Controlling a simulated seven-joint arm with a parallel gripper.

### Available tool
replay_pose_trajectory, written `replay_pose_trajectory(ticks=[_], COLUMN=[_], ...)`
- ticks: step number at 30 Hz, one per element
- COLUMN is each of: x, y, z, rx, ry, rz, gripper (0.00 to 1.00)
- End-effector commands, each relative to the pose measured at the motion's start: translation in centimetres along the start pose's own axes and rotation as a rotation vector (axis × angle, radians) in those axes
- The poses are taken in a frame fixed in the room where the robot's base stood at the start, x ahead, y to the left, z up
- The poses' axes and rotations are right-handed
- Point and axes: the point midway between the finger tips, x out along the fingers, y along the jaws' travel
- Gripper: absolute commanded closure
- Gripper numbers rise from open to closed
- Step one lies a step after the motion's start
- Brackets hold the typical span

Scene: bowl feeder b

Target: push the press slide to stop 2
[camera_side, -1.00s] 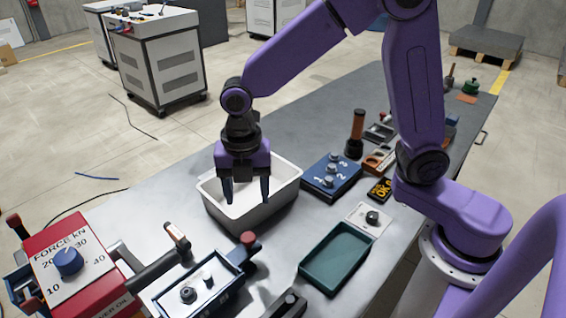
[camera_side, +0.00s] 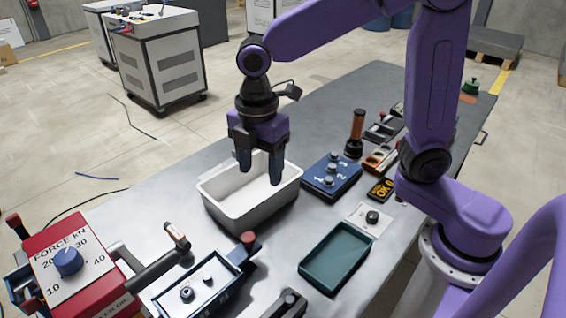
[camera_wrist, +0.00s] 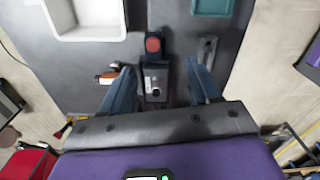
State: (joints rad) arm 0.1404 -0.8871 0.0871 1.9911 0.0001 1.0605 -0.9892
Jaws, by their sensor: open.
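My gripper (camera_side: 260,170) is open and empty, fingers pointing down, above the white bin in the side view. In the wrist view its fingers (camera_wrist: 160,68) frame a blue fixture (camera_wrist: 155,65) on the bench below. This blue fixture (camera_side: 200,287) has a pale plate with knobs and a red-topped knob (camera_side: 248,238) at its far end. A blue block marked 1, 2, 3 (camera_side: 318,184) carries several grey knobs and stands right of the bin. No part is labelled as the press slide, so I cannot tell which it is or its stop position.
The white bin (camera_side: 215,205) stands under my gripper. A red force-dial box (camera_side: 95,282) and an orange-tipped lever (camera_side: 176,236) are at left front. A green tray (camera_side: 335,257) lies at right. A dark slotted piece (camera_side: 287,304) sits at the front edge. Bare bench lies behind the bin.

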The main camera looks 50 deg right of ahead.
Motion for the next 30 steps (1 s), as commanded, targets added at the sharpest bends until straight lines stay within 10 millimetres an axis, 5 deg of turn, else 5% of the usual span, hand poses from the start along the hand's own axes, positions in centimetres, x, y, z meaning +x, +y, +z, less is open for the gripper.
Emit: replay_pose_trajectory(ticks=[30], x=[0.3], y=[-3.1], z=[2.7], rx=[0.856], ry=[0.004], rz=[0.002], gripper=[0.39])
